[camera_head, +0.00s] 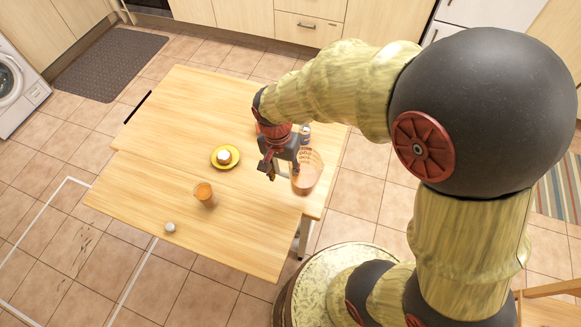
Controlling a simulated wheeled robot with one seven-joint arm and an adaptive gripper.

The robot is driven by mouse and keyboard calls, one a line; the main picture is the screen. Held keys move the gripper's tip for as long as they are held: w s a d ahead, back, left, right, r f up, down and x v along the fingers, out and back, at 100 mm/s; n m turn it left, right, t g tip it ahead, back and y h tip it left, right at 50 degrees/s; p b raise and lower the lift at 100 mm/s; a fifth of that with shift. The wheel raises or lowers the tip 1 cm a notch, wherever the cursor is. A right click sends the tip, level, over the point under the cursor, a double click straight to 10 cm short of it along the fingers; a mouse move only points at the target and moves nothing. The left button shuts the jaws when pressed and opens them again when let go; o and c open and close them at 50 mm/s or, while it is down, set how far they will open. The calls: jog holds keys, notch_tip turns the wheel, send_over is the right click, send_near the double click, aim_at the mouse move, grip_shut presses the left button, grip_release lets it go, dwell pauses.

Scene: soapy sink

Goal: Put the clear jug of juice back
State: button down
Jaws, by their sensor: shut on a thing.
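The clear jug (311,180) is see-through, with orange-brown juice showing in it and faint marks on its wall. It is at the right edge of the wooden table (165,130) and looks upright. My gripper (279,173) reaches down at the jug's left side and is shut on it, seemingly at the handle side. The fingers and the handle are small and partly hidden, so the exact grip is unclear. I cannot tell whether the jug's base touches the table.
A yellow plate (216,163) with a small white-topped item, a glass of orange drink (204,192) and a small pale round item (170,227) stand left of my gripper. A small can-like item (305,130) is behind the jug. The table's left part is clear.

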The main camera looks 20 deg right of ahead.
jog(key=w+d+f, duration=0.1)
jog(key=w+f, duration=0.1)
jog(key=w+d+f+b, duration=0.1)
jog(key=w+f, duration=0.1)
jog(key=w+d+f, duration=0.1)
jog(key=w+f, duration=0.1)
jog(key=shift+w+d+f, duration=0.1)
jog(key=shift+w+f, duration=0.05)
jog(key=shift+w+d+f+b, duration=0.1)
jog(key=shift+f+b, duration=0.15)
jog(key=shift+b, duration=0.05)
jog(key=shift+w+f+b, duration=0.2)
jog(key=shift+f+b, duration=0.25)
jog(key=shift+f, duration=1.25)
jog(key=shift+f, duration=0.2)
jog(key=c, duration=1.1)
grip_release()
jog(key=shift+c, duration=0.2)
